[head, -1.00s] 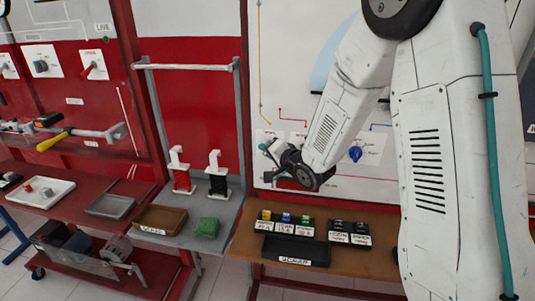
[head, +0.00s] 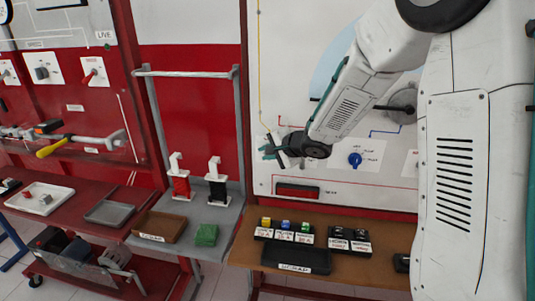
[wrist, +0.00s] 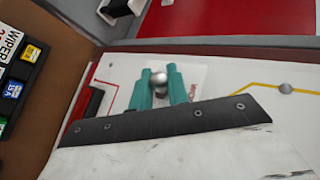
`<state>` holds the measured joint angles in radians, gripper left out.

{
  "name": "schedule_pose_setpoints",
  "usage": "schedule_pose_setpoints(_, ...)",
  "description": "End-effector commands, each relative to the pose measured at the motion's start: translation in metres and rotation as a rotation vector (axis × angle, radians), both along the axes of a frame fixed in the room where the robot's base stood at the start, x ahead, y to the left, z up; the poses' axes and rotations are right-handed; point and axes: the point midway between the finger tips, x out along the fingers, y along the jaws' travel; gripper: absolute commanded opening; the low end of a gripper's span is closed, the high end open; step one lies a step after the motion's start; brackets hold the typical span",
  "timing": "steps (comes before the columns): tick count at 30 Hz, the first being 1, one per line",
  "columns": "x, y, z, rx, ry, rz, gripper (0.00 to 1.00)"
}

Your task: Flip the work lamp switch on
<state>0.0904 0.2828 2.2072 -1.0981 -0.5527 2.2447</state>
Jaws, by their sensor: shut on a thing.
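The work lamp switch shows in the wrist view as a toggle with a round silver knob (wrist: 160,79) on a white plate (wrist: 193,78) with partly hidden red lettering. My gripper (wrist: 161,74) has its two teal fingers on either side of the knob and is shut on it. In the head view my gripper (head: 270,149) is at the left part of the white panel (head: 300,60), and it and the wrist cover the switch. Which way the lever points I cannot tell.
Right of my gripper on the panel are a blue rotary knob (head: 355,159) and a round grey fitting with a dark handle (head: 402,106). A red bar-shaped part (head: 298,190) sits below. The brown shelf (head: 245,250) holds fuse blocks (head: 284,231) and a black scrap tray (head: 296,260).

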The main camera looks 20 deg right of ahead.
Motion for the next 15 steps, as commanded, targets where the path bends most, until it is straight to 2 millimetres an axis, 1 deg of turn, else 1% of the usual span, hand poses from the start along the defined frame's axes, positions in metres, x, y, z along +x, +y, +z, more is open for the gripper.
schedule_pose_setpoints(11, 0.0009, 0.0001, 0.0016, 0.002, -0.001, 0.0, 0.0)
schedule_pose_setpoints(12, 0.0009, 0.0001, 0.0016, 0.002, -0.001, 0.0, 0.25)
schedule_pose_setpoints(15, 0.0008, 0.0001, 0.0013, 0.002, 0.0, 0.0, 0.26)
